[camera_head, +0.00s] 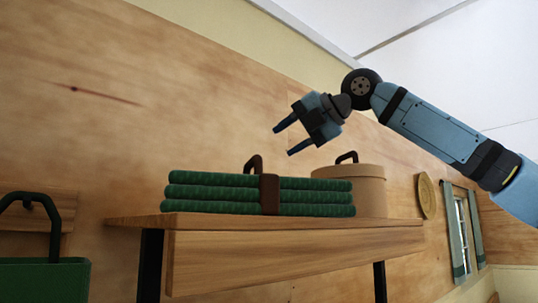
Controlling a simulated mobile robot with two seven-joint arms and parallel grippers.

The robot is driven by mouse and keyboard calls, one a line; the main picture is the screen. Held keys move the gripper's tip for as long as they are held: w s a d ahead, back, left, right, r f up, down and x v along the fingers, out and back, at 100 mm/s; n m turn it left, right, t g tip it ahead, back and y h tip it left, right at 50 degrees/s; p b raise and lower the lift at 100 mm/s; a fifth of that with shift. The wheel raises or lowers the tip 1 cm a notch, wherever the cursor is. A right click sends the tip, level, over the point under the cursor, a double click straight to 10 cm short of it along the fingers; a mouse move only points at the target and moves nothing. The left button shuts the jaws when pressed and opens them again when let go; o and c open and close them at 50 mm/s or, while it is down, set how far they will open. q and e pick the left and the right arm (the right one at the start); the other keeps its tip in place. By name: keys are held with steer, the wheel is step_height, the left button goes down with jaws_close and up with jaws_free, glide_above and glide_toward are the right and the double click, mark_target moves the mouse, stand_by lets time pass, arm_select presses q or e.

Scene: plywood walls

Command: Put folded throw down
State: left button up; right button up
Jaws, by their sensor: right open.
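The folded throw (220,193) is a green, ribbed stack of layers with a brown band around its middle and a dark brown handle on top. It lies flat on a wooden shelf (290,258). My right gripper (285,138) is above the throw, apart from it, with its two blue fingers spread and nothing between them. My left gripper is not in view.
A round tan lidded box (372,188) with a dark handle stands on the shelf behind the throw's right end. A green bag (45,280) hangs from a wall hook at the far left. A round plaque (427,196) and shuttered window (462,235) are at right.

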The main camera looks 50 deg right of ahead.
steer(key=shift+v, duration=1.15)
